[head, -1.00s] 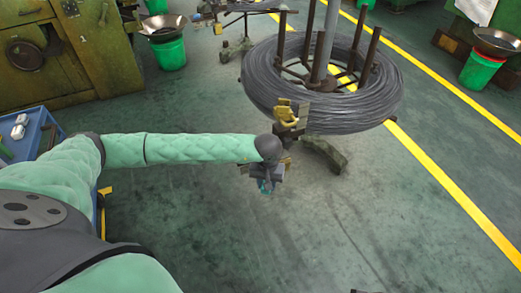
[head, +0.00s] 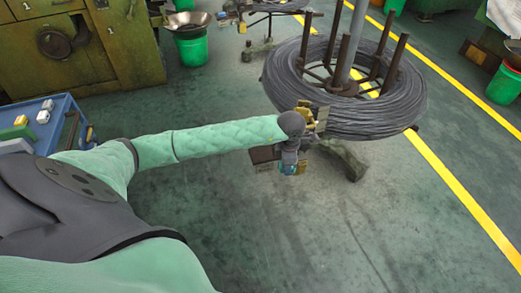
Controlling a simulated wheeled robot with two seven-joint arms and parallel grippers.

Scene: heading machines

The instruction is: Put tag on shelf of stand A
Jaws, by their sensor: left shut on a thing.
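My left gripper (head: 290,167) is at the end of the green-sleeved arm, in front of the near wire stand. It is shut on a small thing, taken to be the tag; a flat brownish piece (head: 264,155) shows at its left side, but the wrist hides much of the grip. The near stand (head: 341,60) carries a large grey wire coil (head: 382,117). A small yellow fitting (head: 306,113) shows at the coil's near left edge, just behind my wrist, partly hidden. No letter is readable on the stand. My right gripper is out of view.
A second stand (head: 270,6) shows at the back. A blue cart (head: 62,105) with small boxes stands at left. Green machines and green buckets (head: 193,47) line the back. Yellow floor lines (head: 470,205) run at right. The floor in front is clear.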

